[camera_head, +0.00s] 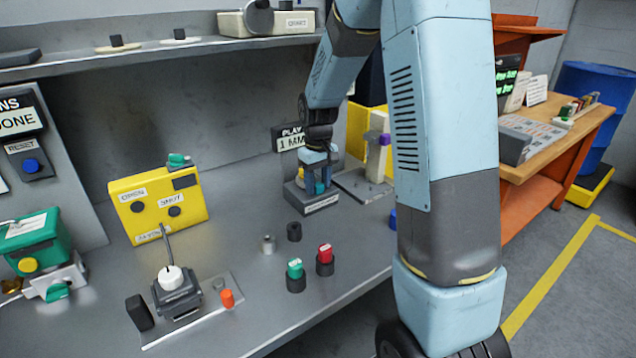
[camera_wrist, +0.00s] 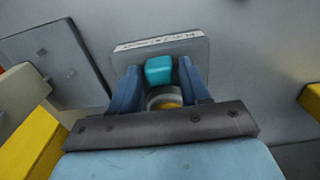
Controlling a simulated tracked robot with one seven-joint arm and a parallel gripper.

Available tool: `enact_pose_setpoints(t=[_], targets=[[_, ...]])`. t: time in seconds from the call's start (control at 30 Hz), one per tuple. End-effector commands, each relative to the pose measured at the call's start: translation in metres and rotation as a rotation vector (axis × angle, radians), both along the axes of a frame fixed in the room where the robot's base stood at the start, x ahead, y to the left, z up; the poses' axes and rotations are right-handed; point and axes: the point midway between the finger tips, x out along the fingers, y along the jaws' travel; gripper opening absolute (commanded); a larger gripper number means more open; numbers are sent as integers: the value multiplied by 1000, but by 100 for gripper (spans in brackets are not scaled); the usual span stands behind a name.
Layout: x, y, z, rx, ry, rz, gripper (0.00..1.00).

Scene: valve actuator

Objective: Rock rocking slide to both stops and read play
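A grey base plate with a printed label (camera_head: 321,204) stands on the bench below the play sign. A teal block (camera_head: 319,187) stands up from it; I take it to be the slide's knob. My gripper (camera_head: 317,178) is down over the base, its two blue fingers on either side of the teal block. In the wrist view, the teal block (camera_wrist: 159,70) lies between the fingertips (camera_wrist: 160,82), with a narrow gap on each side. A yellow part shows below it in a grey ring. The play sign (camera_head: 289,138) reads 1 MM and is partly hidden by my arm.
A grey plate with a pale upright fixture (camera_head: 376,158) stands close to the right of the base. Small black, green and red parts (camera_head: 325,260) stand in front. A yellow switch box (camera_head: 158,203) is at the left. The shelf (camera_head: 160,52) overhangs the back.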

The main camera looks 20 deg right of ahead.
Motion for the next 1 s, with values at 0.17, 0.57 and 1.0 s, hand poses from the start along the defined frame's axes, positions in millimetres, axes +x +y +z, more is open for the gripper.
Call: enact_pose_setpoints(t=[0.17,0.57,1.0], targets=[[0,0,0,0,1,0,62],[0,0,12,0,-2,0,62],[1,0,95,0,-2,0,62]])
